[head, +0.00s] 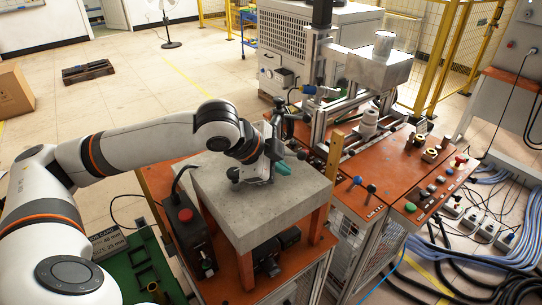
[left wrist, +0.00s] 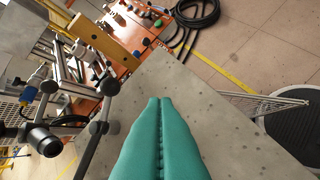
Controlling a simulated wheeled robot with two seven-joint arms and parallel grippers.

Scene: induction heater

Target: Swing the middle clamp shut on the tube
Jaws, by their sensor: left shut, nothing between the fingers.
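My left gripper (head: 284,168) has teal fingers pressed together and empty, just above the grey stone slab (head: 262,207) near its far edge. In the left wrist view the shut fingers (left wrist: 160,102) point across the slab. A dark upright lever-like part (head: 276,112) stands beside my left wrist in the head view. In the left wrist view a dark jointed rod (left wrist: 98,130) runs left of the fingers, apart from them. I cannot tell which part is the middle clamp, or whether it is open. The tube is not clearly distinguishable. My right gripper is out of view.
An orange bench (head: 405,178) with knobs and buttons stands right of the slab. A metal frame machine (head: 345,95) rises behind it. A black box with a red button (head: 186,215) stands left of the slab. The slab's front top is clear.

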